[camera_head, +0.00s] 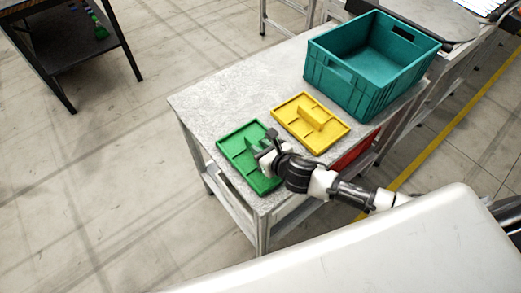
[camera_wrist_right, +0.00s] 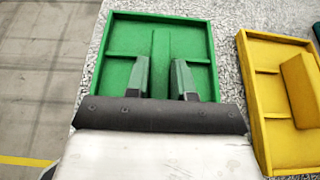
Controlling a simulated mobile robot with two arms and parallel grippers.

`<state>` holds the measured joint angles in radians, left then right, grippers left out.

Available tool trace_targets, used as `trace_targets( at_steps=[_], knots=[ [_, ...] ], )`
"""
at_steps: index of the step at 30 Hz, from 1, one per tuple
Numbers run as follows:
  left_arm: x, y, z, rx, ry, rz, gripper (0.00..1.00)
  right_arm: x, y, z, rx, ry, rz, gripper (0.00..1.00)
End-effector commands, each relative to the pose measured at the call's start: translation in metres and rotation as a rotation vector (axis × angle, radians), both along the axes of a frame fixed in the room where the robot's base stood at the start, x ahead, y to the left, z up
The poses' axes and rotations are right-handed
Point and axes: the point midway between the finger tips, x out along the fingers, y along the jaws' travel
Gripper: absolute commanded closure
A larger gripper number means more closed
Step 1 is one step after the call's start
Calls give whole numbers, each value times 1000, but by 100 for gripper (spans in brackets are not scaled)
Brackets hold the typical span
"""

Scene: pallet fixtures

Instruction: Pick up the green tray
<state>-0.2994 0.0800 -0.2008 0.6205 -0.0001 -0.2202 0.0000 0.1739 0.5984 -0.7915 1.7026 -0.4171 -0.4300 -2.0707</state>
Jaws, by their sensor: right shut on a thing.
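The green tray (camera_head: 235,145) is shallow and divided by thin walls. It lies on the grey table near its front left corner in the head view. My right gripper (camera_head: 264,147) is over the tray and shut on its raised middle part. In the right wrist view the tray (camera_wrist_right: 120,40) fills the top middle, and the gripper's two fingers (camera_wrist_right: 160,80) stand on either side of the green middle ridge (camera_wrist_right: 161,50). The wrist body hides the tray's near part. My left gripper is not in view.
A yellow tray (camera_head: 291,108) lies just right of the green one, with a narrow gap. A teal crate (camera_head: 340,84) stands farther back on the table (camera_head: 215,93). Something red (camera_head: 355,150) shows at the table's right side. A dark table (camera_head: 60,48) stands at far left.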

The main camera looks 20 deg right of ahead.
Motion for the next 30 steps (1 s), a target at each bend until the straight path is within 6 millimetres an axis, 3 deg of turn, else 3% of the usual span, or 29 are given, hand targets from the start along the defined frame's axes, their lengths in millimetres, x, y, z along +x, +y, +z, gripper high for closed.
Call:
trace_targets(
  at_steps=[7,16,22,30],
  knots=[
    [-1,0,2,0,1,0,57,5,-4,40,-4,-9,1,100],
    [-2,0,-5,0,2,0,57,56,-52,79,-6,-10,-3,100],
    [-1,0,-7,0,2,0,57,77,-71,96,-3,-5,-1,100],
    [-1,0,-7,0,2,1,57,86,-78,104,0,-3,0,100]
  ],
)
